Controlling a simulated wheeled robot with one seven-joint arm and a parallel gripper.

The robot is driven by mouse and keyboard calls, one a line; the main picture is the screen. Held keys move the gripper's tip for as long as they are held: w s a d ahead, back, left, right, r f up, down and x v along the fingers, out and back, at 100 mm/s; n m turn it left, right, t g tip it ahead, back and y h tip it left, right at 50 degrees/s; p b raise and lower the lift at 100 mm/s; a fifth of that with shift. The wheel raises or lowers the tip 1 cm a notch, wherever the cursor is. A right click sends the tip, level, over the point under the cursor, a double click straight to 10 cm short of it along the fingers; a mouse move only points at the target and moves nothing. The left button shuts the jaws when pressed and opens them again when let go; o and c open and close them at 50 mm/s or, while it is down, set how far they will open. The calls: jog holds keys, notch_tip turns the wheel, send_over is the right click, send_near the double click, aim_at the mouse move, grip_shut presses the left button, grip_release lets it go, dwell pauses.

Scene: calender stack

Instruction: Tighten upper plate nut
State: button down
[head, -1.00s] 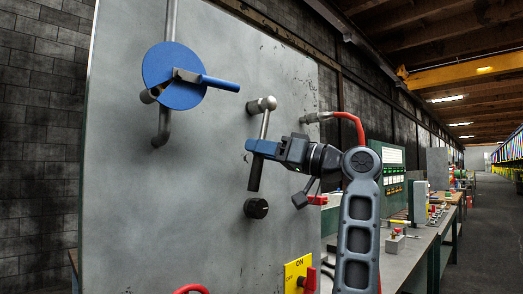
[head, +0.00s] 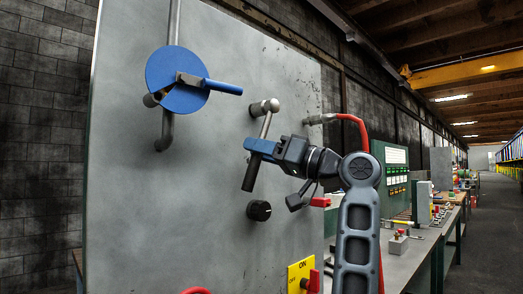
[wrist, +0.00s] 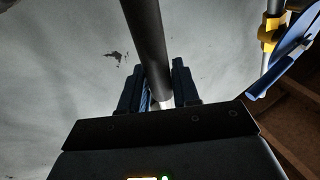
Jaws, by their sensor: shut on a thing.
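A metal lever with a dark grip (head: 250,177) hangs from a round metal hub (head: 265,106) on the grey upright plate (head: 225,215). The lever slants down and slightly left from the hub. I cannot see a separate nut; the hub may cover it. My gripper (head: 261,150), with blue fingers, is shut on the lever around its middle, below the hub. In the wrist view my gripper (wrist: 158,88) has one finger on each side of the lever (wrist: 146,38).
A blue disc (head: 168,105) with a handle sits on the plate at upper left. A black knob (head: 259,210) is just below the lever. A red hose (head: 354,119) and a yellow ON switch plate (head: 298,275) are nearby. Workbenches stand at right.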

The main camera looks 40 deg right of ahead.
jog(key=shift+a+r+m, duration=0.1)
jog(key=shift+a+m, duration=0.15)
jog(key=shift+m, duration=0.05)
jog(key=shift+a, duration=0.1)
jog(key=shift+a+r+m+t+h+p, duration=0.2)
jog(key=shift+a+m+t+h+p, duration=0.2)
jog(key=shift+m, duration=0.2)
jog(key=shift+a+r+m+p, duration=0.25)
jog(key=shift+a+m+p, duration=0.15)
jog(key=shift+m, duration=0.3)
dwell(0.3)
jog(key=shift+a+r+m+t+h+p, duration=0.3)
jog(key=shift+a+m+t+h+p, duration=0.1)
jog(key=shift+m+p, duration=0.25)
